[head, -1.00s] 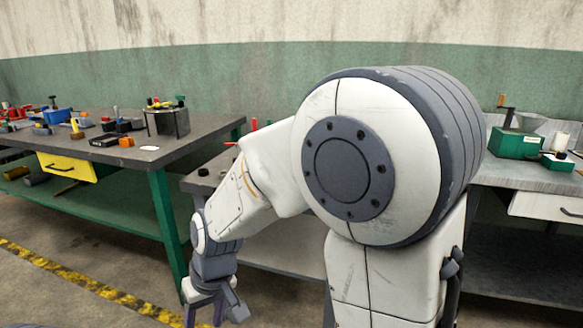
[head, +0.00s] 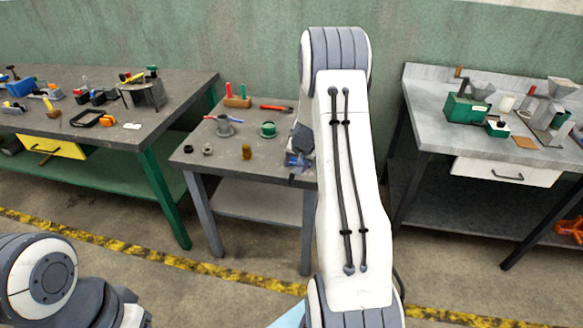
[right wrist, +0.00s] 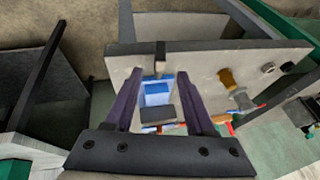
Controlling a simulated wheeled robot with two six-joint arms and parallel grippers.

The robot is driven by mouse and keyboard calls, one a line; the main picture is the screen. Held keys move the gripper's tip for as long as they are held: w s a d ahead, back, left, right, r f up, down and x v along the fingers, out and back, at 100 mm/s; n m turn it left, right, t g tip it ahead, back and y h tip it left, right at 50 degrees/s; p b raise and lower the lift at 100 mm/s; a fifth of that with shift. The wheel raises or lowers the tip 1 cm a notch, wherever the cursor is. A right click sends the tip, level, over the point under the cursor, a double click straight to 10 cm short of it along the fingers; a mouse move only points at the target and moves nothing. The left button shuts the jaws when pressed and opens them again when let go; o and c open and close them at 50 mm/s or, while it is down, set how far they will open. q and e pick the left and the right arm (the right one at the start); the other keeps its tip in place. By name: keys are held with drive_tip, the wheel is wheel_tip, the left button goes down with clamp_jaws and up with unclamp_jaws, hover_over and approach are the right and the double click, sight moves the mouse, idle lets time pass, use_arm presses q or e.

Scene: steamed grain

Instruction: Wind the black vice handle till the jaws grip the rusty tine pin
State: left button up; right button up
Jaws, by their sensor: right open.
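A blue vice (head: 296,160) stands near the front right of the small grey middle table (head: 215,170); my right arm partly hides it in the head view. In the right wrist view the blue vice (right wrist: 156,93) shows between my fingers, with a black upright part (right wrist: 160,56), probably the handle, at the table edge. My right gripper (right wrist: 163,78) is open, its two purple fingers on either side of the vice; I cannot tell whether they touch it. I cannot make out the rusty tine pin. My left gripper is out of view.
Cluttered benches stand left (head: 180,88) and right (head: 425,95).

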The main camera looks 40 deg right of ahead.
sight(292, 177)
drive_tip(key=x, duration=1)
drive_tip(key=shift+f, duration=0.2)
clamp_jaws()
